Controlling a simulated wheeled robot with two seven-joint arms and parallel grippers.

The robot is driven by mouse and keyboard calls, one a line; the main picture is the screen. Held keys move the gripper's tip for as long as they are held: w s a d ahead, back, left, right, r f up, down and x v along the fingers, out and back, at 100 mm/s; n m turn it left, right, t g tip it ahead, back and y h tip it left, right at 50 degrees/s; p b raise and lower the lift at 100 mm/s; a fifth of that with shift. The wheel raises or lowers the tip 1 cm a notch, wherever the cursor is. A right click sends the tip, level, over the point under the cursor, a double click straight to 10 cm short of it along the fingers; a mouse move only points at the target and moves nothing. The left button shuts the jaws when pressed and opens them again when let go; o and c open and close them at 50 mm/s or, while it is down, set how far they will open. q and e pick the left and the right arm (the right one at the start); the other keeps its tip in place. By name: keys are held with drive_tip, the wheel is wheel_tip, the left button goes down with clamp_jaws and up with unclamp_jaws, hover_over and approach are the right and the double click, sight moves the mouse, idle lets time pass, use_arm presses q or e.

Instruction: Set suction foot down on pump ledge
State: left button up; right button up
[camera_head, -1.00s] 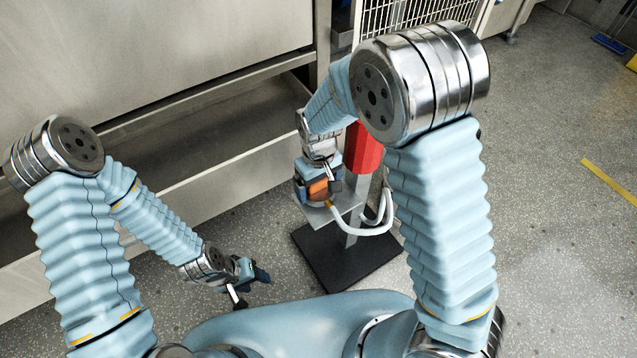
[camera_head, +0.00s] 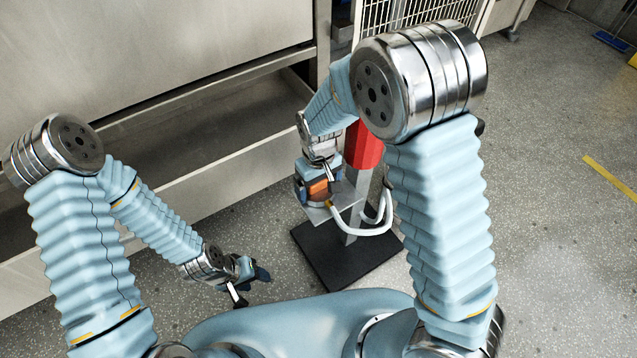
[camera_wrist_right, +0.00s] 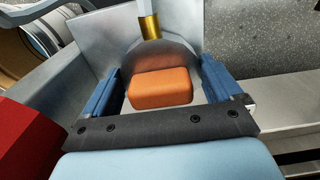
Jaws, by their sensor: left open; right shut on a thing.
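The suction foot shows as a grey round body with an orange block on top (camera_wrist_right: 161,90) in the right wrist view, and its orange part (camera_head: 318,189) shows in the head view. My right gripper (camera_head: 316,192) is shut on it, with a blue finger on each side in the wrist view (camera_wrist_right: 162,88). The grey metal pump ledge (camera_head: 346,196) is right at the foot; its plate also shows in the wrist view (camera_wrist_right: 95,35). I cannot tell whether the foot's underside touches it. My left gripper (camera_head: 250,284) is open and empty, low at the left.
A white hose (camera_head: 362,231) with a brass end (camera_wrist_right: 150,27) runs from the foot. A steel washer (camera_head: 220,160) fills the left; open floor (camera_head: 560,230) lies right.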

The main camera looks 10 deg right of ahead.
use_arm(q)
drive_tip(key=shift+f, duration=0.1)
use_arm(e)
drive_tip(key=shift+f, duration=0.25)
drive_tip(key=o, duration=1.4)
drive_tip(key=shift+o, duration=0.2)
use_arm(q)
drive_tip(key=shift+a, duration=0.1)
use_arm(e)
drive_tip(key=shift+r, duration=0.25)
drive_tip(key=shift+r+p, duration=1.5)
drive_tip(key=shift+r, duration=0.05)
drive_tip(key=shift+r+p, duration=2.2)
drive_tip(key=shift+r, duration=0.55)
use_arm(q)
wheel_tip(320, 180, up, 7)
drive_tip(key=shift+d+r, duration=0.2)
drive_tip(key=shift+d, duration=0.05)
